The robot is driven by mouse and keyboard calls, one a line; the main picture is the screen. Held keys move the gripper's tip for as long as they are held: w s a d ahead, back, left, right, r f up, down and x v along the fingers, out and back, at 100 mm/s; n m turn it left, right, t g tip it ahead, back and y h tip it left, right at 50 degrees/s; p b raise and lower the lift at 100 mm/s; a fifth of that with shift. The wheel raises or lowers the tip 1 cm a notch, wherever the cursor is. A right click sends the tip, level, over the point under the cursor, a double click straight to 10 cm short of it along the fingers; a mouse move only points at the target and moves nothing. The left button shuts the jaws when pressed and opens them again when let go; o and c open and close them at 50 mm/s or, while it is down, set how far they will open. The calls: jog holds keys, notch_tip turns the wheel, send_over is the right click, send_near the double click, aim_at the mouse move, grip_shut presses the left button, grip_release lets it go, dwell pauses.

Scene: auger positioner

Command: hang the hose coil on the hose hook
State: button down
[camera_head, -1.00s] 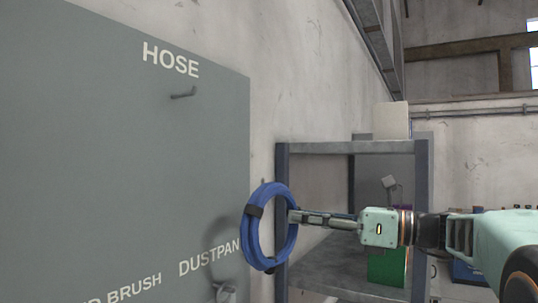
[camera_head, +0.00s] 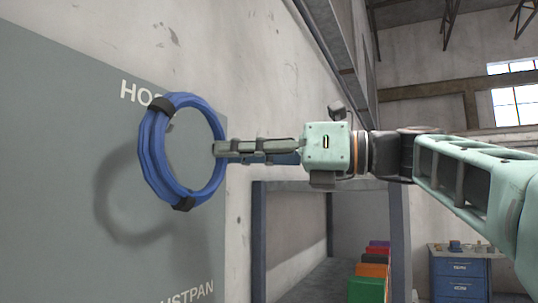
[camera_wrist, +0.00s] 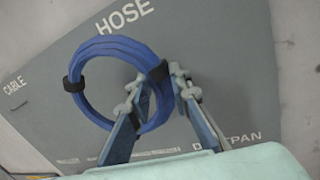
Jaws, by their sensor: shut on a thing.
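The blue hose coil (camera_head: 150,155) is a ring with black straps. In the head view it hangs upright in front of the grey board, its shadow falling below and left. My gripper (camera_head: 218,149) comes from the right and is shut on the coil's right side. In the wrist view the coil (camera_wrist: 82,100) lies across the board below the HOSE label, with my gripper (camera_wrist: 155,85) at its right side. I cannot clearly make out the hose hook now; the coil partly covers the HOSE label in the head view. I cannot tell whether coil and hook touch.
The grey tool board (camera_head: 50,200) is on the wall at left, with a DUSTPAN label low down. A shelf frame (camera_head: 259,240) stands below my arm, with coloured boxes (camera_head: 367,290) inside. A blue drawer cabinet (camera_head: 460,278) is at lower right.

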jog(key=shift+w+a+f+b, duration=0.2)
jog(key=shift+w+a, duration=0.3)
jog(key=shift+a, duration=0.75)
jog(key=shift+w+a+f+b, duration=0.15)
jog(key=shift+w+a, duration=0.4)
jog(key=shift+a, duration=0.75)
jog(key=shift+w+a+f+b, duration=0.2)
jog(key=shift+w+a, duration=0.3)
jog(key=shift+a, duration=0.75)
jog(key=shift+f, duration=0.1)
jog(key=shift+a+f, duration=0.1)
jog(key=c, duration=1.7)
grip_release()
jog(key=shift+w+f, duration=0.1)
